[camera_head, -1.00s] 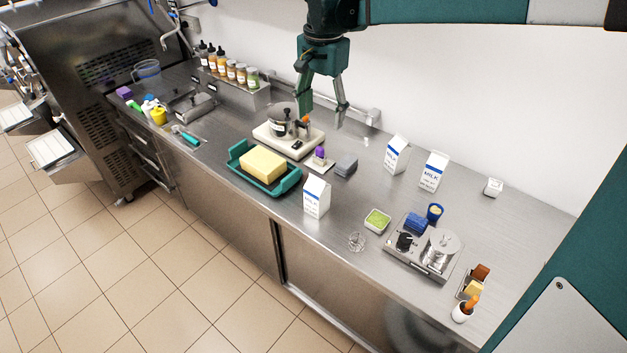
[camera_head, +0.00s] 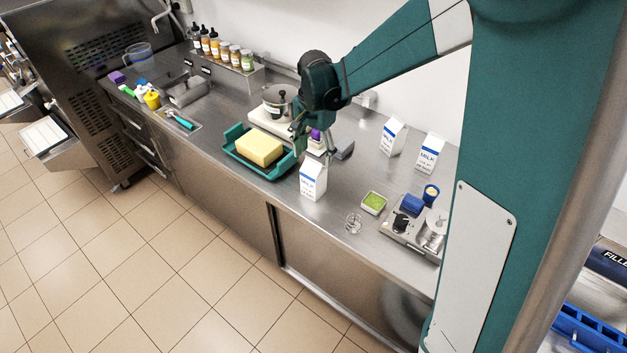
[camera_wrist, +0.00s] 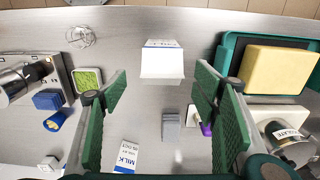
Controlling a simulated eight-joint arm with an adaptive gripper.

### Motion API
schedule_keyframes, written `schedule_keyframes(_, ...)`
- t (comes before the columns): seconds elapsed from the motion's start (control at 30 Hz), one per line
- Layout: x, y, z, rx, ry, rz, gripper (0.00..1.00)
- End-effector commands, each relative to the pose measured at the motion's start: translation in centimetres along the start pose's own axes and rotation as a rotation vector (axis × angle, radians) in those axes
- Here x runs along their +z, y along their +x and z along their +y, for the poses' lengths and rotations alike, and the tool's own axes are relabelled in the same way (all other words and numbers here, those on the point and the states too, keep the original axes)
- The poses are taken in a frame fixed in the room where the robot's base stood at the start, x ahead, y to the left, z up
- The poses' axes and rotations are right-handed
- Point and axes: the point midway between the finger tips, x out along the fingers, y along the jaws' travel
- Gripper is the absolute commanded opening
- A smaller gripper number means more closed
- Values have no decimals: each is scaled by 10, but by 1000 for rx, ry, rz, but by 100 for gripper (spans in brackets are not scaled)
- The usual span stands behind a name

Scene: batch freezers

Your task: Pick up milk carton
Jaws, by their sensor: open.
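Three white milk cartons with blue bands stand on the steel counter. The nearest milk carton (camera_head: 312,182) is by the front edge, right of the teal tray. It also shows in the wrist view (camera_wrist: 162,62), upright and ahead of the fingers, between their lines. The other two, a back carton (camera_head: 391,138) and a right-hand carton (camera_head: 428,154), stand near the wall. My gripper (camera_head: 315,155) is open and empty, just behind and above the nearest carton. In the wrist view my gripper (camera_wrist: 160,90) has its green finger pads wide apart, not touching the carton.
Left of the nearest carton is a teal tray (camera_head: 236,134) with a yellow block (camera_head: 260,148). A grey block (camera_head: 344,150) and a purple-topped bottle (camera_wrist: 206,129) are close to my fingers. A green-filled dish (camera_head: 373,203) and wire whisk (camera_head: 353,224) lie to the right.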

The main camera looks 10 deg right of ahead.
Motion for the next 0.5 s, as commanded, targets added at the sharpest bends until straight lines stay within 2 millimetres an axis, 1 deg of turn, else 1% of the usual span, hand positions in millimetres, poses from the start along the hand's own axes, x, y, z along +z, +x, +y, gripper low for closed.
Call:
schedule_keyframes(0.03, 0, 10, 0, 0, 0, 0, 60)
schedule_keyframes(0.1, 0, 19, 0, 0, 0, 0, 60)
schedule_keyframes(0.2, 0, 27, 0, 0, 0, 0, 60)
schedule_keyframes(0.3, 0, 30, 0, 0, 0, 0, 60)
schedule_keyframes(0.5, 0, 31, 0, 0, 0, 0, 60)
